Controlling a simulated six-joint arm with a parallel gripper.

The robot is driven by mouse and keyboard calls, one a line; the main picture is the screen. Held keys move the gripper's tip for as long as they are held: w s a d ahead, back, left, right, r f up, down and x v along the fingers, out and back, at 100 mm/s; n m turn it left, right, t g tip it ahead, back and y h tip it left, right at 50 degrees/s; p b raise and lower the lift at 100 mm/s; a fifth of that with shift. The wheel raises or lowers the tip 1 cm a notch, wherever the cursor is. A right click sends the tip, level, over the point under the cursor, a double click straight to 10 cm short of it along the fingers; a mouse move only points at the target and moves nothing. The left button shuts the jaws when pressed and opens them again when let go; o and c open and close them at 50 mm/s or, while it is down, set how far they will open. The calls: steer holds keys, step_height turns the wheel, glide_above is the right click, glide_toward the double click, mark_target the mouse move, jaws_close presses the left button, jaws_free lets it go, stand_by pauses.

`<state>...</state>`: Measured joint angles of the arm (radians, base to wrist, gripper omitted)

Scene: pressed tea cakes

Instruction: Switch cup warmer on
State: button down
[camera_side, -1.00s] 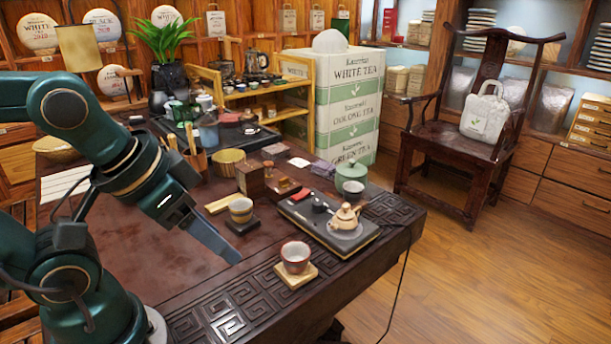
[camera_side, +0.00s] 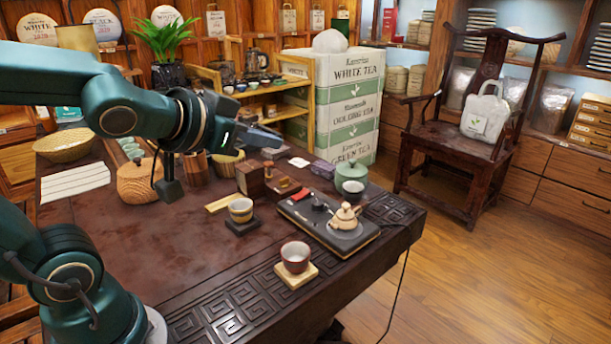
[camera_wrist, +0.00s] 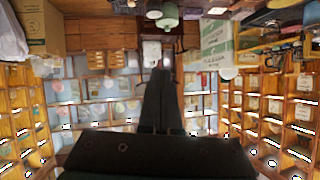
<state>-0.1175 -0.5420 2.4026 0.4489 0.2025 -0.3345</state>
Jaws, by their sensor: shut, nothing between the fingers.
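A dark flat slab with a grey plate (camera_side: 345,238) lies near the right end of the table, probably the cup warmer. A tan teapot (camera_side: 345,217) stands on it. Small dark and reddish parts (camera_side: 318,206) sit toward its far left end; they are too small to read as a switch position. My gripper (camera_side: 281,140) is shut and empty, high above the table, left of and behind the slab, pointing right. In the wrist view my shut dark fingers (camera_wrist: 161,72) show, and the slab cannot be made out.
A green lidded pot (camera_side: 350,174) and wooden boxes (camera_side: 250,178) stand behind. A thin cord (camera_side: 403,275) hangs off the table's right edge. The table's left front is clear.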

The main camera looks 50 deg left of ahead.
steer(key=w+a+m+t+h, duration=0.1)
steer(key=w+a+m+t, duration=0.1)
steer(key=w+a, duration=0.35)
steer(key=a+f+g, duration=0.1)
steer(key=a+f, duration=0.2)
steer(key=f, duration=0.2)
steer(key=a+f+n+h, duration=0.1)
steer(key=a+f, duration=0.2)
steer(key=f, duration=0.3)
steer(key=shift+a+f+g+h, duration=0.2)
steer(key=shift+g+h, duration=0.1)
steer(key=shift+g, duration=0.1)
steer(key=shift+w, duration=0.1)
glide_above(298, 196)
steer(key=s, duration=0.2)
step_height(298, 196, down, 4)
steer(key=shift+w+f, duration=0.15)
steer(key=f, duration=0.1)
steer(key=w+f, duration=0.1)
steer(key=shift+w+f, duration=0.15)
steer(key=shift+f, duration=0.25)
steer(key=shift+w+f, duration=0.2)
steer(key=shift+f, duration=0.4)
